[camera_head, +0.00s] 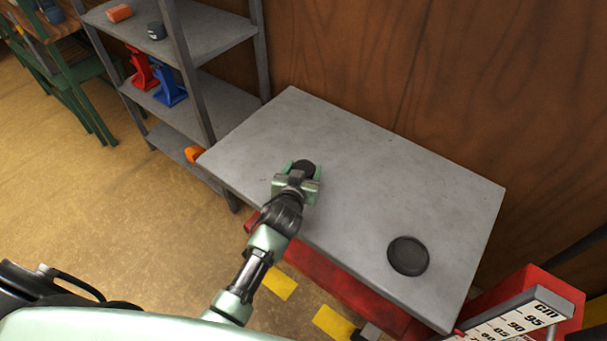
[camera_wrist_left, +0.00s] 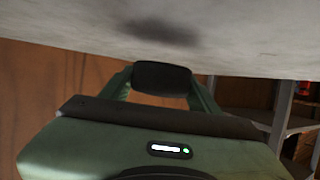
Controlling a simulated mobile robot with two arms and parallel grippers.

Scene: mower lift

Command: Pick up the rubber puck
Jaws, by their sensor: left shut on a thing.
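My left gripper (camera_head: 300,172) is shut on a black rubber puck (camera_head: 304,167) over the left part of the grey tabletop (camera_head: 350,150). In the left wrist view the puck (camera_wrist_left: 161,78) sits between the two green fingers (camera_wrist_left: 160,85). A dark blurred shadow shows on the table surface in that view, and the puck appears a little apart from the surface. A second black round puck (camera_head: 408,256) lies flat on the table near its front right. My right gripper is not in view.
A grey shelf (camera_head: 205,40) with red and blue jacks (camera_head: 169,84) stands at the left behind the table. A red part with a centimetre scale (camera_head: 520,318) stands at the lower right. The tabletop's middle and back are clear.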

